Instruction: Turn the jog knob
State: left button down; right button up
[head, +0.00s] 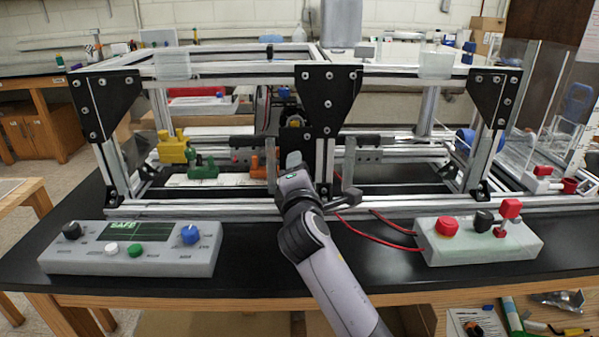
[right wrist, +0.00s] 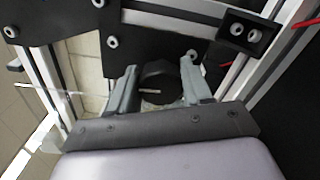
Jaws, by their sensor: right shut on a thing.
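A dark round knob (right wrist: 158,84) with a pale pointer line sits between the two grey fingers of my right gripper (right wrist: 159,72) in the right wrist view. The fingers are closed on its sides. In the head view my right gripper (head: 293,160) reaches into the middle front of the extrusion frame, below the black centre bracket, and hides this knob. No label shows on it, so I cannot read whether it is the jog knob. My left gripper is not in view.
The aluminium extrusion frame (head: 230,207) surrounds my gripper, with black corner plates. A grey control panel (head: 70,262) with a SAFE screen, black knob (head: 72,230) and blue knob (head: 190,235) stands left. A switch box (head: 480,250) with red wires stands right.

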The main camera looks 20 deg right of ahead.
jog(key=shift+d+r+m, duration=0.1)
jog(key=shift+m, duration=0.5)
jog(key=o, duration=0.7)
jog(key=shift+s, duration=0.15)
jog(key=v, duration=0.7)
jog(key=shift+b, duration=0.3)
